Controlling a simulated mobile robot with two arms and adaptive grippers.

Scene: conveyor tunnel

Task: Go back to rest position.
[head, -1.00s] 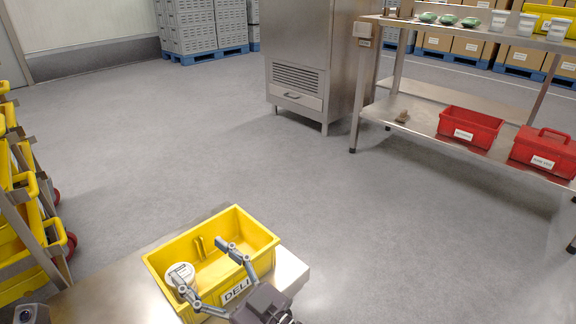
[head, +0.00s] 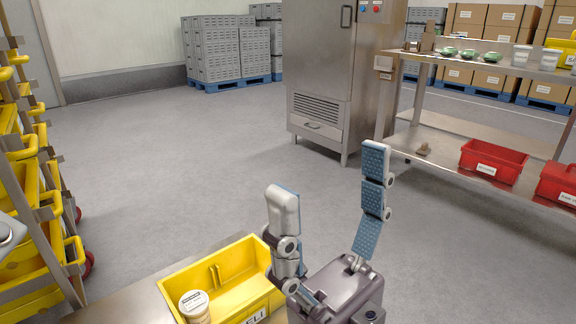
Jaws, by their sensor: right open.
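My right gripper (head: 328,180) is raised in front of the camera at the bottom centre, with its two jointed fingers spread wide and nothing between them. It covers the right part of a yellow bin (head: 240,272) behind it. A lidded tub (head: 194,306) stands inside the bin at its left end. The bin sits on a steel table (head: 135,304), and its front label is partly cut off by the bottom edge. My left gripper does not show clearly; only a small grey part is at the left edge.
A rack of yellow bins (head: 28,190) stands at the left. A steel cabinet (head: 330,85) is at the back centre. A steel shelf unit (head: 450,160) with red boxes (head: 492,163), green bowls and white tubs is at the right. The floor (head: 200,160) between them is clear.

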